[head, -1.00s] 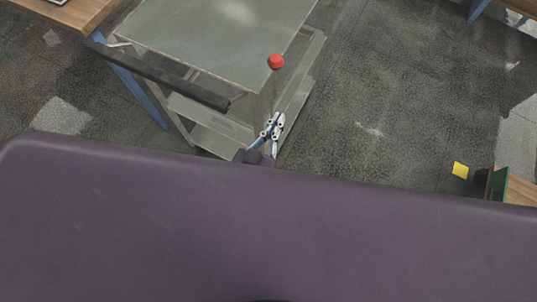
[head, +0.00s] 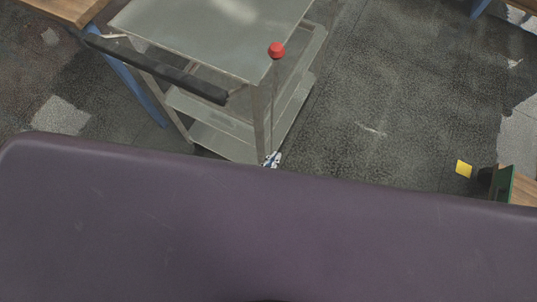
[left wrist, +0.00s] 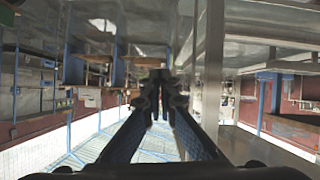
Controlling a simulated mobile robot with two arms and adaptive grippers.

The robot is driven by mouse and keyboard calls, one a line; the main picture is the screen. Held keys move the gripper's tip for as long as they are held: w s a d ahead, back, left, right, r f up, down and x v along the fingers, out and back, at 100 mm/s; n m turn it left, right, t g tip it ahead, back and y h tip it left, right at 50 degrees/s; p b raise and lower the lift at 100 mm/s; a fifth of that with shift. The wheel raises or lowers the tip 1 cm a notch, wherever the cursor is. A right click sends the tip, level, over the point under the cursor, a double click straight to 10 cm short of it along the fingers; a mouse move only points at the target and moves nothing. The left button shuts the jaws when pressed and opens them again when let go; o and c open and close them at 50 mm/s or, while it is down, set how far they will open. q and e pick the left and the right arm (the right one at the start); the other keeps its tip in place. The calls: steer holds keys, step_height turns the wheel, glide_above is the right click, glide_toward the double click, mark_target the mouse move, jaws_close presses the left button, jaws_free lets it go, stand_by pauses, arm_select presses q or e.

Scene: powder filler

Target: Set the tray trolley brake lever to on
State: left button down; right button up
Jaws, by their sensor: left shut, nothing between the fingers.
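The metal tray trolley (head: 200,28) stands at upper centre in the head view, with a flat grey top, lower shelves and a black push handle (head: 190,80). A red knob (head: 277,50) tops a thin upright rod by its near right corner. This looks like the brake lever. My left gripper (head: 272,159) is low beside the trolley's near corner leg, below the knob and apart from it. Most of it is hidden by my purple body. In the left wrist view, its fingertips (left wrist: 160,80) are together and empty. My right gripper is not in view.
A wooden table (head: 68,8) with blue legs stands at the upper left. A wooden-topped green item (head: 502,184) and a yellow piece (head: 463,169) are at the right edge. The floor (head: 400,100) right of the trolley is clear. A grey post (left wrist: 213,75) rises close beside the fingers.

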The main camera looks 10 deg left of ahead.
arm_select(q)
step_height(320, 180, down, 8)
steer(key=s+a+g+b, duration=0.1)
steer(key=s, duration=0.1)
steer(key=shift+s+a+r+g, duration=0.15)
steer(key=shift+s+r+g, duration=0.1)
steer(key=shift+s+g, duration=0.1)
